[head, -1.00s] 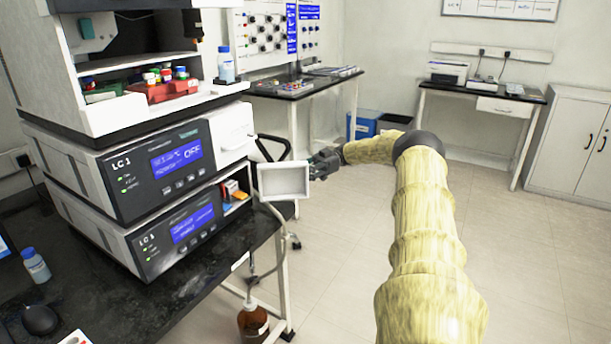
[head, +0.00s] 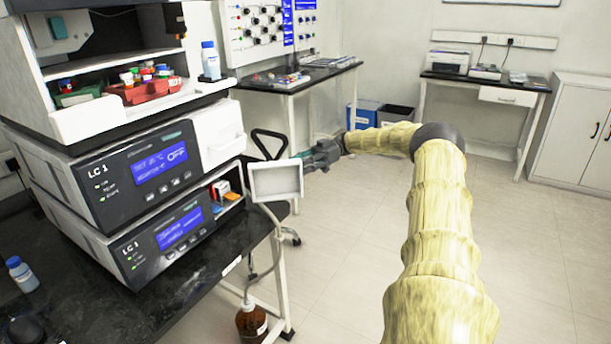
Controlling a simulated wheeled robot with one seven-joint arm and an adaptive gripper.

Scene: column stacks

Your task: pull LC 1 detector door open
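The LC 1 detector (head: 170,238) is the lower grey-and-white unit of the stack at left, with a blue display. Its door (head: 276,181), a white panel with a raised rim, stands swung out to the right of the unit's front. The compartment (head: 229,205) behind it is exposed, with small orange and white items inside. My gripper (head: 308,160), dark grey, is at the door's upper right edge, close to or touching it. The fingers are small and partly hidden, so I cannot tell if they grip the edge.
A brown bottle (head: 251,324) stands below the door. A black chair (head: 268,142) is behind the door. The floor at right is clear.

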